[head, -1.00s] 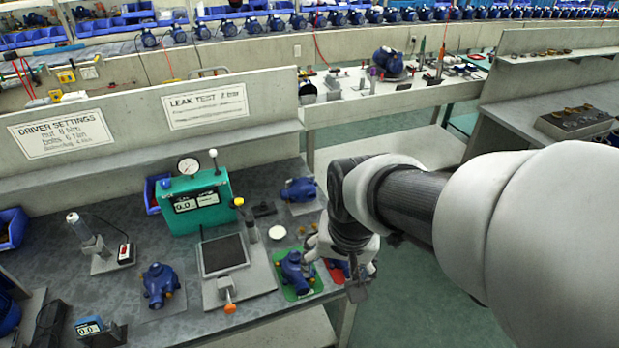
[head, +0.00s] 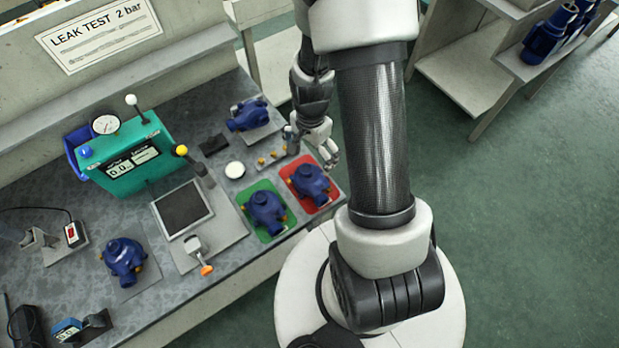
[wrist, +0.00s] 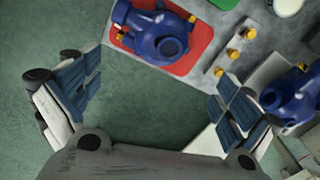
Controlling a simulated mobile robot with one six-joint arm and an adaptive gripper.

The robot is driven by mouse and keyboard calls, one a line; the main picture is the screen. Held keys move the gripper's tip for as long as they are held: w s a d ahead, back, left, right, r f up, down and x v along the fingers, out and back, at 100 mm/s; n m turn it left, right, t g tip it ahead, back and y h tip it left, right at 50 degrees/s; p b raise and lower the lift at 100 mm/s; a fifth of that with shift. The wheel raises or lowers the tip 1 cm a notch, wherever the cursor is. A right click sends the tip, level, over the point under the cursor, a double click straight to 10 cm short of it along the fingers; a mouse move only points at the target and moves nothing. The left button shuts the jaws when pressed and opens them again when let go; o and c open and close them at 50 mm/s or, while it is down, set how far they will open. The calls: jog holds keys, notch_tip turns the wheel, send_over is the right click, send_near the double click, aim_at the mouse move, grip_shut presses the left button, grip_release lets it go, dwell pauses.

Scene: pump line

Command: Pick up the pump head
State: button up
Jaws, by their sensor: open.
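Several blue pump heads stand on the workbench (head: 235,225). One pump head (head: 311,182) sits on a red mat (head: 331,203), and another (head: 266,211) on a green mat (head: 286,230). A third (head: 247,115) stands at the back on a grey plate, and one more (head: 124,259) at the front left. My gripper (head: 314,150) is open and empty, above the bench's right edge behind the red mat. In the wrist view, the red-mat pump head (wrist: 160,36) is beyond the open fingers, apart from them. The back pump head (wrist: 292,97) is partly behind the right finger.
A green leak tester (head: 125,155) with a gauge stands on the left. A flat black-topped plate (head: 182,207) with an orange-tipped lever lies in the middle. A strip with small brass fittings (head: 271,157) lies near my gripper. Open green floor (head: 530,200) is on the right.

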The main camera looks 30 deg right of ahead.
aim_at(311, 171)
notch_tip(311, 171, down, 12)
jog(key=b, duration=0.4)
jog(key=shift+w+d+r, duration=0.1)
jog(key=shift+r, duration=0.15)
jog(key=shift+r, duration=0.1)
jog(key=shift+c, duration=0.6)
jog(key=c, duration=1)
